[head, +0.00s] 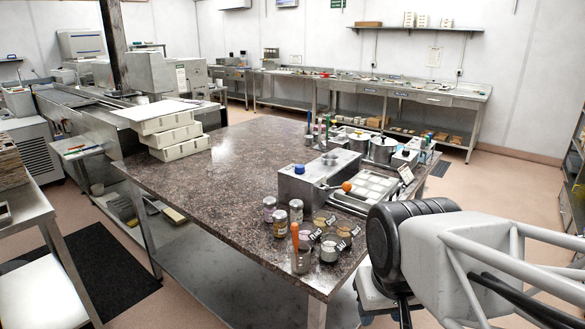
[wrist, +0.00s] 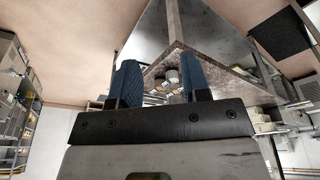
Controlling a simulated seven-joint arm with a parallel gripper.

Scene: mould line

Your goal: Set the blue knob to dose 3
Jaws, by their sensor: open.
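A lever with an orange ball (head: 346,186) sticks out beside the box. A tray (head: 365,187) lies behind it. Jars (head: 280,222) and a cup with an orange-handled tool (head: 301,255) stand in front. White stacked moulds (head: 168,133) are at the far left. The table middle is clear.

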